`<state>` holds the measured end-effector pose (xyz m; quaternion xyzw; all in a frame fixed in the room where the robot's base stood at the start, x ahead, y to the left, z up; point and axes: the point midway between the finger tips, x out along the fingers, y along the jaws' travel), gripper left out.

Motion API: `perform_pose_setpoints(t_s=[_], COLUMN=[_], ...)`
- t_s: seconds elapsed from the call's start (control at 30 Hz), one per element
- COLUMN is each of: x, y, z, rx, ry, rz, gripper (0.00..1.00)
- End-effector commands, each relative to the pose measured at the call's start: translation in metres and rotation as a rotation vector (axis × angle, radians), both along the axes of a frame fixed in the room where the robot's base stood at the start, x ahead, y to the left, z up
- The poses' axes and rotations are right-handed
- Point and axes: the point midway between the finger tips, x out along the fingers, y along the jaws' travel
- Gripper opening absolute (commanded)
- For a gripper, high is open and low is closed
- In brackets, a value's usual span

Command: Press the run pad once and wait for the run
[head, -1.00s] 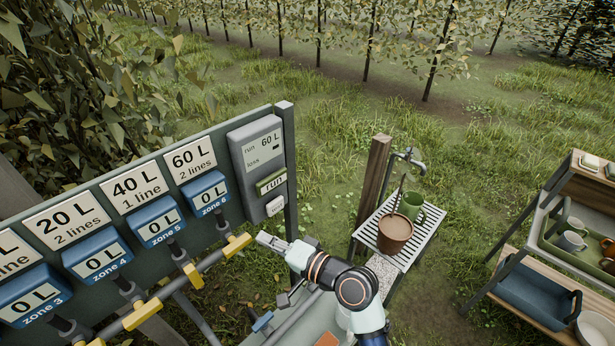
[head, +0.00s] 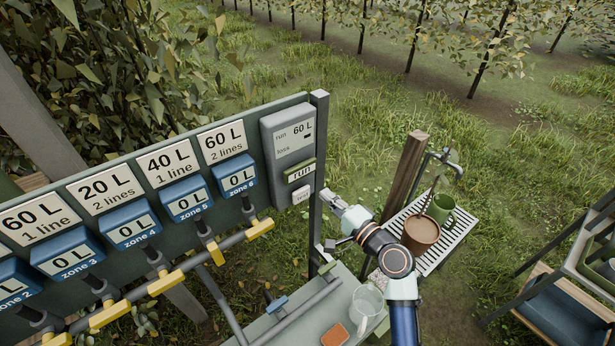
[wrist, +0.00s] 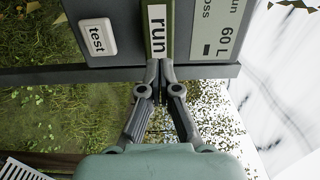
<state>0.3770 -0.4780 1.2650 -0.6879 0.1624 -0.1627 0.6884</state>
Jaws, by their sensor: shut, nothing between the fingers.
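The run pad (head: 301,171) is a green-framed bar with a white "run" label on the grey control box (head: 268,130), below its display. The display reads run 60 L, with a small dash beside loss. In the wrist view the run pad (wrist: 158,30) is straight ahead of my fingers. My gripper (head: 328,194) is beside the post at the right end of the board. Its fingers (wrist: 159,68) are shut and empty, tips close to the end of the run pad; I cannot tell whether they touch it.
A white test pad (head: 301,194) sits just below the run pad. Blue zone meters (head: 237,172), all readable ones at 0 L, and yellow valves (head: 259,229) line the board. A slatted stand (head: 440,250) holds a brown pot (head: 421,234) and a green mug (head: 440,208).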

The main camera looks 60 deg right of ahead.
Motion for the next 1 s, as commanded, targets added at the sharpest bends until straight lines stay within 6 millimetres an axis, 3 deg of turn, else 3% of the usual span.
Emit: perform_pose_setpoints(t_s=[0.2, 0.43, 0.9, 1.0], x=[0.044, 0.075, 0.081, 0.076], y=[-0.021, -0.037, -0.042, -0.055], z=[0.001, 0.001, 0.0, -0.003], rx=[0.001, 0.0, -0.001, -0.001], ry=[0.0, 0.0, 0.0, 0.0], rz=[0.003, 0.002, -0.001, -0.022], gripper=[0.0, 0.0, 0.0, 0.0])
